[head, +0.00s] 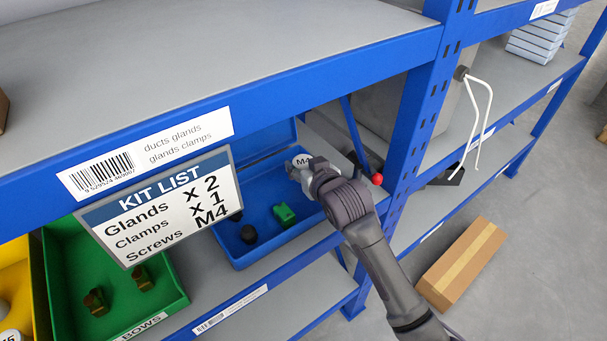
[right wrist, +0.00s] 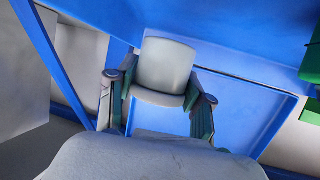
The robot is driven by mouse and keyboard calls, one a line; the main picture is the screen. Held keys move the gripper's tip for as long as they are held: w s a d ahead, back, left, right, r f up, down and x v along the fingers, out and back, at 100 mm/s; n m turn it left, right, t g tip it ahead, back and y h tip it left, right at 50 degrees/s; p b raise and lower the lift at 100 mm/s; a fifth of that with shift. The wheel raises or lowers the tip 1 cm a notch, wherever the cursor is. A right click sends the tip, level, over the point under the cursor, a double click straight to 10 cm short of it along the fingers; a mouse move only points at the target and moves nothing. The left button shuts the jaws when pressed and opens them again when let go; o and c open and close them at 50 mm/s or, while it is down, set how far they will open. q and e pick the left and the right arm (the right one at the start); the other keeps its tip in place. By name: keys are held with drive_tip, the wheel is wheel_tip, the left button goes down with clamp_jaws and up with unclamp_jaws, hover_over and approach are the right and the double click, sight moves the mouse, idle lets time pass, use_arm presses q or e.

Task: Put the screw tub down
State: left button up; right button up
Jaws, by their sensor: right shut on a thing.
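The screw tub (head: 302,160) is a small pale tub with an M4 label on its top. My right gripper (head: 308,172) is shut on it and holds it over the right part of the open blue case (head: 232,249). In the right wrist view the tub (right wrist: 165,68) sits between the two fingers of my right gripper (right wrist: 158,100), with the blue case (right wrist: 255,95) behind it. I cannot tell whether the tub touches the case floor. In the case lie two black glands (head: 248,234) and a green clamp (head: 284,215). My left gripper is not in view.
A kit list sign (head: 163,203) hangs in front of the case's left side. A green bin (head: 65,265) with brown fittings stands at left. The blue shelf beam (head: 300,88) and upright (head: 415,105) are close to my right arm. A red knob (head: 377,179) is right of the gripper.

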drive_tip(key=shift+f, duration=1.6)
drive_tip(key=shift+f, duration=0.15)
drive_tip(key=o, duration=1.2)
drive_tip(key=shift+o, duration=0.2)
drive_tip(key=v, duration=1.2)
drive_tip(key=shift+r, duration=0.25)
drive_tip(key=shift+s+f, duration=0.1)
